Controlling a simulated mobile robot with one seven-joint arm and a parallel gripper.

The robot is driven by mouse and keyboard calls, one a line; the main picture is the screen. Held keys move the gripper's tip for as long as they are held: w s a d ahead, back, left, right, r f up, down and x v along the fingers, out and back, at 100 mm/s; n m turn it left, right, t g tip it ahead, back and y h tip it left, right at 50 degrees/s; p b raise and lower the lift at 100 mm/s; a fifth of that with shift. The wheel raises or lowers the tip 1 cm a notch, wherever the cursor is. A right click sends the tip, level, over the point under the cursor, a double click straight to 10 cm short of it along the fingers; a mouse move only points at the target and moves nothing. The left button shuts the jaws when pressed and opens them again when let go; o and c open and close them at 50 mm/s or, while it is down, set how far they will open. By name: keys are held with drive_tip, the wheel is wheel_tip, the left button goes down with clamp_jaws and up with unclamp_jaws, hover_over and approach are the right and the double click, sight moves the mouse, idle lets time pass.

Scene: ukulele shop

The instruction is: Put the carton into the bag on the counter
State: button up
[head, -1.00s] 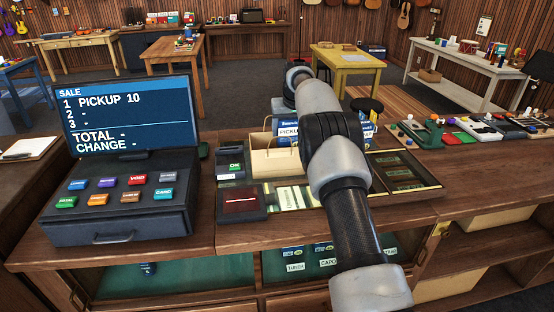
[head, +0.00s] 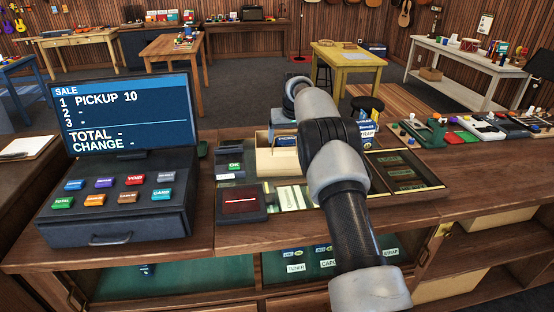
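The tan paper bag (head: 278,162) stands on the counter (head: 240,232), left of my arm. My arm covers its right side. A small pale and blue patch (head: 286,139) shows at the bag's top, below my wrist; it may be part of the carton, but I cannot tell whether it is inside or behind the bag. A box with a blue and white label (head: 367,132) shows just right of my arm. My arm reaches over the counter, and its fingers are hidden behind my own links and the bag.
A sale register (head: 120,195) stands left of the bag. A card terminal (head: 241,202) and a green-lit OK device (head: 236,168) sit nearer. Pedals (head: 470,130) line the counter's right. A black stool (head: 367,104) and yellow table (head: 345,57) stand beyond.

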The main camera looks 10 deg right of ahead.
drive_tip(key=shift+s+r, duration=0.2)
drive_tip(key=shift+r, duration=0.2)
drive_tip(key=shift+w+f, duration=0.1)
drive_tip(key=shift+w, duration=0.05)
drive_tip(key=shift+d, duration=0.1)
drive_tip(key=shift+r, duration=0.4)
drive_tip(key=s+a+f+v, duration=0.1)
drive_tip(key=s+v, duration=0.2)
drive_tip(key=v, duration=1.1)
drive_tip(key=s+f+v, duration=0.1)
drive_tip(key=s+v, duration=0.2)
drive_tip(key=v, duration=1.2)
drive_tip(key=s+a+r+t+p, duration=0.1)
drive_tip(key=s+a+p, duration=0.15)
drive_tip(key=s, duration=2.15)
drive_tip(key=s+f, duration=0.7)
drive_tip(key=s, duration=0.6)
drive_tip(key=shift+a, duration=0.4)
